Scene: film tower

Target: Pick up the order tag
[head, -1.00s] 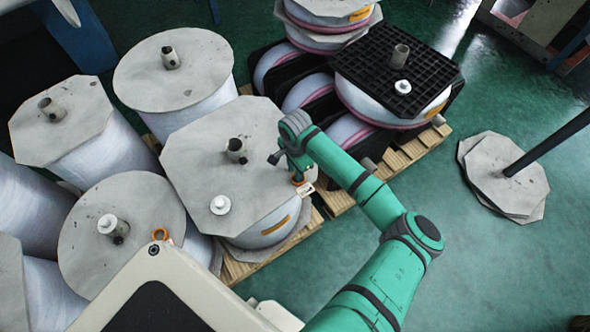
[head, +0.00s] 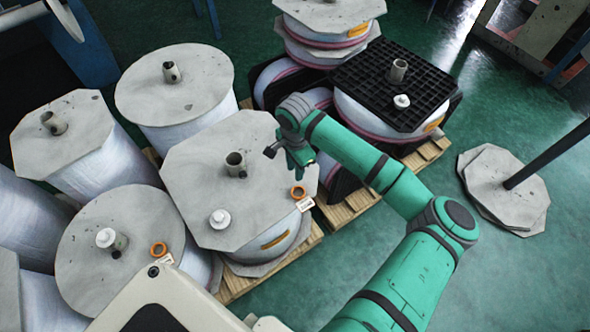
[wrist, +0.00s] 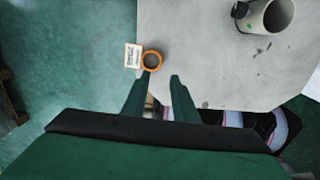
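The order tag (head: 305,204) is a small white card with dark print. It lies at the right edge of a grey eight-sided board (head: 200,180) on top of a wrapped film roll, beside an orange ring (head: 298,191). In the wrist view the tag (wrist: 133,56) appears to stick out past the board's edge, with the orange ring (wrist: 152,60) to its right. My gripper (wrist: 160,77) is open and empty. Its left fingertip is just below the ring in the picture. In the head view my gripper (head: 301,158) is above the board's far right side.
A core tube (head: 235,163) and a white knob (head: 219,218) stand up from the same board. Another orange ring (head: 158,249) lies on a neighbouring roll. A black grid pallet (head: 375,85) tops a stack behind. Green floor is open at right.

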